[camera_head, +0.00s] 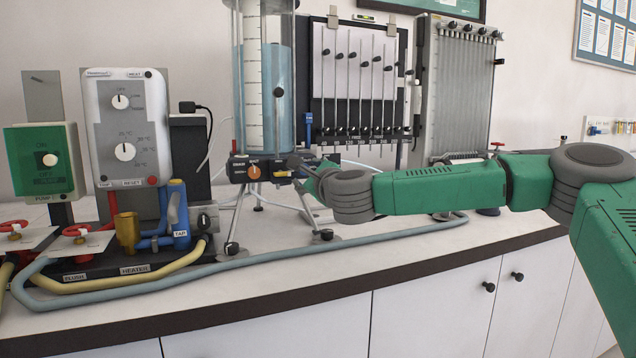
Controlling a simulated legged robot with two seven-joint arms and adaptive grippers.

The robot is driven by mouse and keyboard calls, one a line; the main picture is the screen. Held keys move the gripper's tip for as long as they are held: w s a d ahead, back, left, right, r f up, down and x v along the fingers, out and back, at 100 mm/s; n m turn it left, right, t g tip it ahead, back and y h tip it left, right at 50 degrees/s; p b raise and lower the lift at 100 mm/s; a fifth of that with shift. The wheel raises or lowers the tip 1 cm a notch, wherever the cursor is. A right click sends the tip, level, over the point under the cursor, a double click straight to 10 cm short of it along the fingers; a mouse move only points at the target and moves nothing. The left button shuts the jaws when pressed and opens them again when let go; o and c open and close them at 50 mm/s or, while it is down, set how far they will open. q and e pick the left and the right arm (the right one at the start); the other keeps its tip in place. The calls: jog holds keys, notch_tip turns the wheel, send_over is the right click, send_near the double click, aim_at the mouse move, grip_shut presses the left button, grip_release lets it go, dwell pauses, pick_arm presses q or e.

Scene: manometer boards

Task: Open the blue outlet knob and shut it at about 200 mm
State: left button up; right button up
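A clear cylinder (279,60) of blue water stands on a tripod with a white scale strip (253,80) inside; its figures are too small to read. The valve block under it carries an orange knob (253,172). My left gripper is out of view.
A manometer board (360,80) and a grey tube panel (460,90) stand behind my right arm. A heater box (126,130), green pump box (45,160) and blue tap (178,215) stand at left. A grey hose (330,250) runs along the counter front.

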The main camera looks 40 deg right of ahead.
jog(key=v, duration=0.9)
jog(key=shift+s+f, duration=0.2)
jog(key=shift+s, duration=0.05)
dwell(6.8)
